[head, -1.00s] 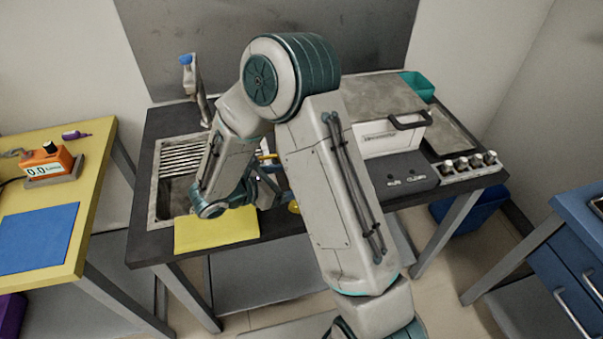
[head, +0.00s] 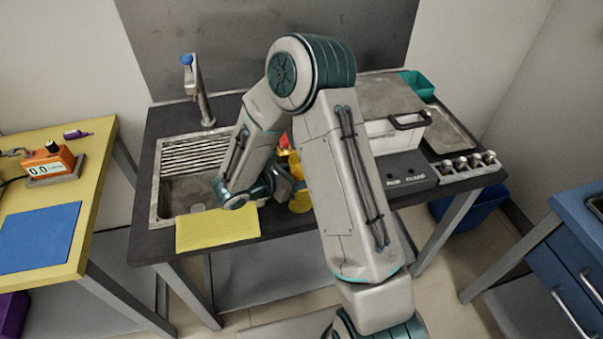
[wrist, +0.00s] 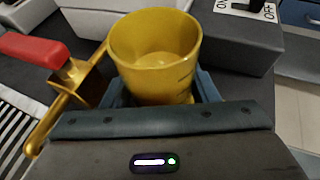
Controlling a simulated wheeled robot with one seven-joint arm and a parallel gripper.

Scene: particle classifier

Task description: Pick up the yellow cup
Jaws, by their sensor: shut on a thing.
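The yellow cup (wrist: 154,60) is upright in the wrist view, its open rim toward the camera and its inside empty. My gripper (wrist: 160,92) is shut on it, with a dark blue finger at each side of its lower part. Faint marks show on the cup's right side. In the head view, a yellow part of the cup (head: 300,201) shows between my wrist and my upper arm link; the rest is hidden.
A gold device with a red handle (wrist: 32,50) stands just left of the cup. A grey control box (wrist: 238,36) is close on the right. A sink (head: 188,188), a yellow cloth (head: 216,229) and a tap (head: 203,95) are at the left of the counter.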

